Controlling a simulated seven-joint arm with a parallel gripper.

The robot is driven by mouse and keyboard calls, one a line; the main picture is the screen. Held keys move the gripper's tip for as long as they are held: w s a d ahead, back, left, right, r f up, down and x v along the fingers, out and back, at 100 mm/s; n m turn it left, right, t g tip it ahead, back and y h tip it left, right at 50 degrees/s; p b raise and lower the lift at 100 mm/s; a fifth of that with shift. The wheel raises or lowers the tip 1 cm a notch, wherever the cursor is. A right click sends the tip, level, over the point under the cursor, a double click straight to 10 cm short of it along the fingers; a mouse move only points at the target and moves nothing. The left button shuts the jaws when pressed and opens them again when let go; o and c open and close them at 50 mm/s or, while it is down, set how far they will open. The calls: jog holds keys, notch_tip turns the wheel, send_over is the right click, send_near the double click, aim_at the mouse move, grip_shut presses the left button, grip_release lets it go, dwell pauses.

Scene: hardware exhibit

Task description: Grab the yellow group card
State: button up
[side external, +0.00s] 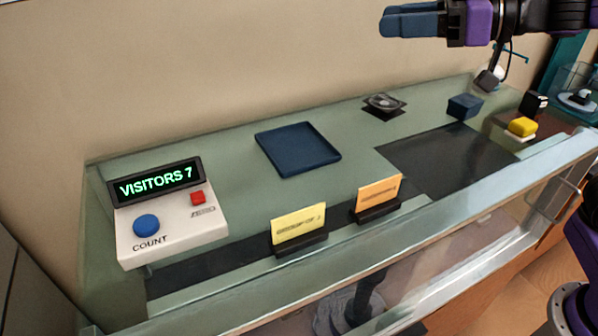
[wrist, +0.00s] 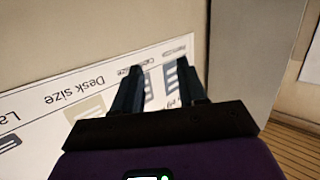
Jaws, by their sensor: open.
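The yellow group card (side external: 299,225) stands upright in a dark holder (side external: 302,247) near the front edge of the green counter, left of an orange card (side external: 379,193) in a similar holder. Its printing looks like "GROUP OF" and a number, too small to read surely. My gripper (side external: 388,22) is high above the back right of the counter, far from the card, with its fingers pointing left. In the wrist view my gripper (wrist: 160,88) has its two blue fingers apart with nothing between them. The yellow card is not in the wrist view.
A white counter box (side external: 170,222) reading "VISITORS 7" stands at left. A blue tray (side external: 298,149) lies mid-counter. A glass rail (side external: 400,245) runs along the front. The wrist view shows a printed wall sign (wrist: 90,110).

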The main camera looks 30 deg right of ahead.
jog(key=s+a+f+n+g+y, duration=0.2)
jog(key=s+f+n+g, duration=0.1)
jog(key=s+f+g, duration=0.15)
jog(key=g, duration=0.5)
send_near(312, 207)
jog(key=shift+n+h, duration=0.3)
jog(key=shift+n, duration=0.1)
jog(key=x, duration=1)
jog(key=shift+r, duration=0.3)
grip_shut()
